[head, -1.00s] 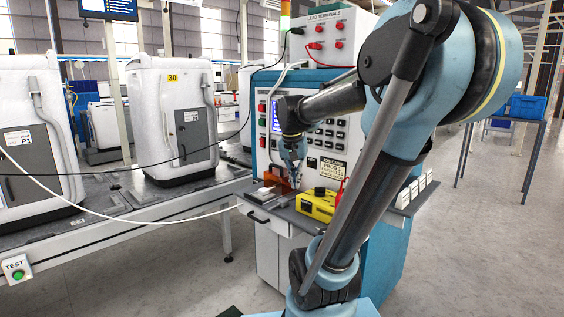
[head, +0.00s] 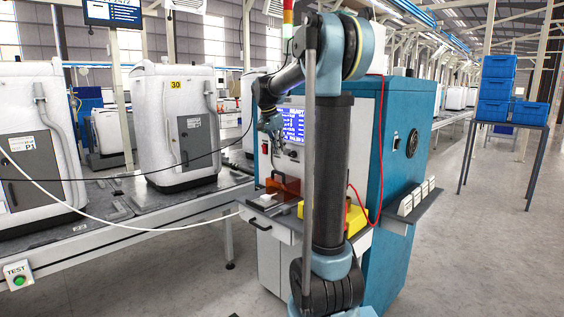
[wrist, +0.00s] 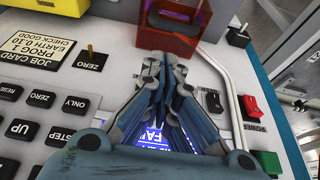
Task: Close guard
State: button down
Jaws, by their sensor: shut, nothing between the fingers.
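An orange-red box-like piece (head: 284,187), likely the guard, stands on the tester's front shelf. In the wrist view it is a red housing (wrist: 208,48) at the top, with a dark part inside; whether its cover is open I cannot tell. My gripper (head: 276,138) is in front of the tester's panel, above the red piece and near the lit screen. In the wrist view my gripper (wrist: 163,58) is shut and empty, its fingertips pointing toward the red housing with a gap between. The fingers partly hide the blue screen (wrist: 150,138).
A yellow box (head: 356,218) sits on the shelf, partly behind my arm. A red power switch (wrist: 251,106) and a green button (wrist: 268,162) are on the panel. Black, white and red cables hang nearby.

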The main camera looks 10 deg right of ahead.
send_over(283, 182)
jog(key=w+d, duration=0.2)
jog(key=w, duration=0.2)
jog(key=f, duration=0.9)
jog(key=shift+s+a, duration=0.1)
jog(key=shift+a, duration=0.15)
